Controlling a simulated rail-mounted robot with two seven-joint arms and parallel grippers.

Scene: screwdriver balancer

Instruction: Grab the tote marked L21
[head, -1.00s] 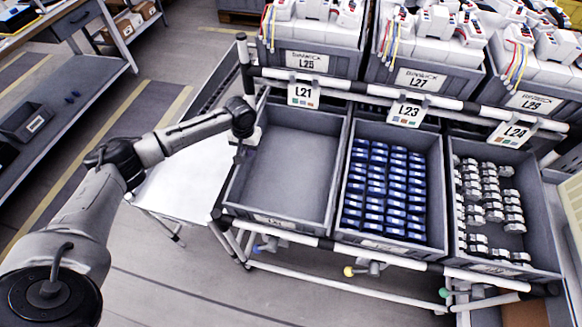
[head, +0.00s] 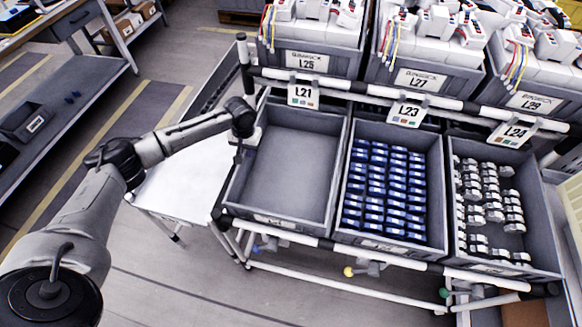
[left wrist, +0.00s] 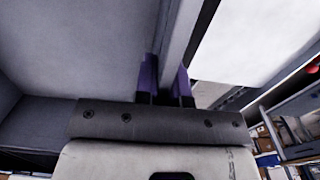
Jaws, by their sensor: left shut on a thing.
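The tote marked L21 (head: 290,168) is a grey, empty open box at the left end of the rack's lower row. Its label L21 (head: 303,93) hangs on the rail above its back edge. My left gripper (head: 240,150) is at the tote's left wall. In the left wrist view its two purple-tipped fingers (left wrist: 167,80) straddle the tote's rim (left wrist: 181,35), one on each side, and are shut on it. The tote rests on the rack. My right gripper is not in view.
A tote of blue parts (head: 386,238) under label L23 stands close on the right, then a tote of grey-white parts (head: 545,262) under L24. Filled totes stand on the upper row. A white-topped table (head: 180,185) is left of the rack.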

